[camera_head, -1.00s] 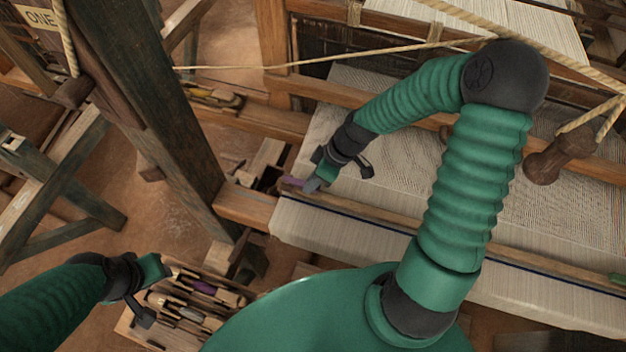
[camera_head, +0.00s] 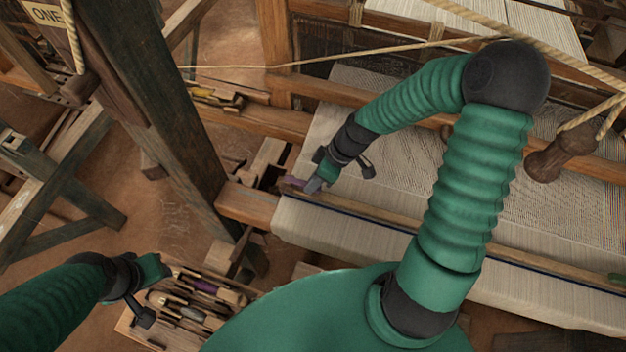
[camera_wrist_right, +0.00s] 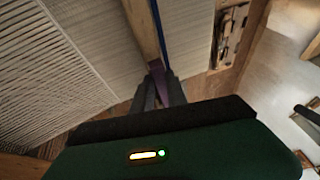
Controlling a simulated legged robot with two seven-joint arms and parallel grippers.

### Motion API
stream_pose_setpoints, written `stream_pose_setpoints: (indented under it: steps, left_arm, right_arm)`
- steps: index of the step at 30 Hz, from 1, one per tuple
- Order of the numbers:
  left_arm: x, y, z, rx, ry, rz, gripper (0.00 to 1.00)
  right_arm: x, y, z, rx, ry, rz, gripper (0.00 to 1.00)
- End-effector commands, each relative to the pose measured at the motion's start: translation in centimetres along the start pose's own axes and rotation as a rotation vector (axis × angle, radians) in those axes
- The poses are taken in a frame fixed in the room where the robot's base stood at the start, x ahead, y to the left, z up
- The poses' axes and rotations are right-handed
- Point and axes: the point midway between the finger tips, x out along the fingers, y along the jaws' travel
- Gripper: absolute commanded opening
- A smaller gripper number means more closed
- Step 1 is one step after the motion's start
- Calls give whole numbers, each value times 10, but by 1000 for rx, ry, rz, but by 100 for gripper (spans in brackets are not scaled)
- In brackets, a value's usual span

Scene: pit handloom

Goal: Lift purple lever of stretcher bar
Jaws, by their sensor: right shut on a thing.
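The stretcher bar (camera_head: 390,215) is a thin wooden bar lying across the pale cloth on the loom. It also shows in the right wrist view (camera_wrist_right: 142,28). Its purple lever (camera_head: 293,180) is at the bar's left end in the head view. My right gripper (camera_head: 313,186) is at that end, and the right wrist view shows its fingers (camera_wrist_right: 159,92) shut on the purple lever (camera_wrist_right: 157,70). The fingers hide part of the lever. My left gripper (camera_head: 155,270) is at the lower left, away from the bar; its jaw opening is unclear.
A wooden tray (camera_head: 128,322) of tools sits below the loom near my left gripper. A thick dark post (camera_head: 150,110) stands left of the cloth. A rope (camera_head: 360,54) crosses above the loom, and a wooden handle (camera_head: 560,155) hangs at the right.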

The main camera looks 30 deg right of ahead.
Motion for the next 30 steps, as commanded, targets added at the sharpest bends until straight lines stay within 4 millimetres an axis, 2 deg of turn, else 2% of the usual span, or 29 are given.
stream_pose_setpoints:
  steps: [5, 14, 30]
  left_arm:
    - [-1, 0, 0, 0, 0, 0, 36]
    - [-10, 0, -2, 0, 0, 0, 36]
    - [-41, 0, -10, 0, 0, 0, 36]
  right_arm:
    - [-1, 0, 4, 5, -15, -2, 0]
    - [-9, -2, -5, 17, -126, 7, 0]
    - [-28, -8, -41, 103, -593, 50, 0]
